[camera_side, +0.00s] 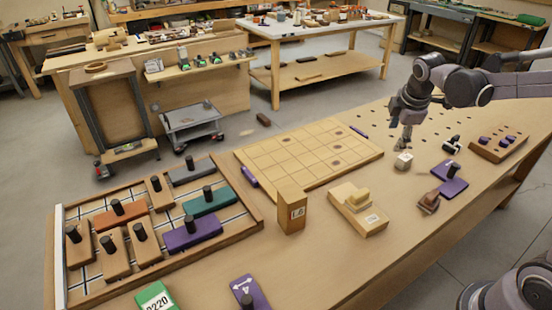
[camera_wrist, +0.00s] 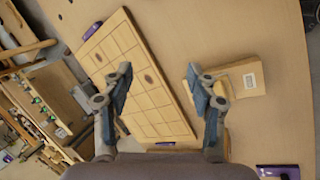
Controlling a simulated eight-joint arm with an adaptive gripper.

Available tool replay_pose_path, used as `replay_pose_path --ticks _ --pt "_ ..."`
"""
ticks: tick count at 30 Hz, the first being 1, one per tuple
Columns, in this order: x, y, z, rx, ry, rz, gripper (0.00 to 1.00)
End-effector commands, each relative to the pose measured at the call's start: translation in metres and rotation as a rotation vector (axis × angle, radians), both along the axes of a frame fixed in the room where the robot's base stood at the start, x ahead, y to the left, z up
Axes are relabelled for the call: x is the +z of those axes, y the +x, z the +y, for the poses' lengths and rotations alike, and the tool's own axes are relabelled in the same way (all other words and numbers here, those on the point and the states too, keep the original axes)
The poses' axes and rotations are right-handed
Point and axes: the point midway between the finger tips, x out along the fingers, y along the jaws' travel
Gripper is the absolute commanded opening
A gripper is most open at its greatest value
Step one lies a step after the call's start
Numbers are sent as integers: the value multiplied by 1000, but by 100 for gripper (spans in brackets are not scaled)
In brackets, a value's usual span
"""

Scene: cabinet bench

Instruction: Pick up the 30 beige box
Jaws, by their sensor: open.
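A tall upright beige box (camera_side: 289,211) stands near the middle of the bench in the side view. A small pale cube (camera_side: 403,161) with a dark mark sits below my gripper (camera_side: 405,140). In the wrist view my gripper (camera_wrist: 158,80) has its fingers wide apart with nothing between them, above the bench.
A grid board (camera_side: 310,155) lies behind the boxes. A framed tray (camera_side: 85,219) with several pegged blocks fills the left. Purple pieces (camera_side: 453,187) and a peg block (camera_side: 499,149) lie at right. A green 220 piece (camera_side: 154,299) is at the front. Bare bench lies around the tall box's right.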

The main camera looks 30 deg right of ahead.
Motion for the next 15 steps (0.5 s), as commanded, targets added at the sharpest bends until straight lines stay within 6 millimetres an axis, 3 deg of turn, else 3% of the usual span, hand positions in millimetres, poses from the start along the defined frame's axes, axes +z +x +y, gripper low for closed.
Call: replay_pose_path --ticks 9,15 --pt "-44 35 -85 346 -159 302 58" --pt "-68 40 -119 492 -191 432 58"
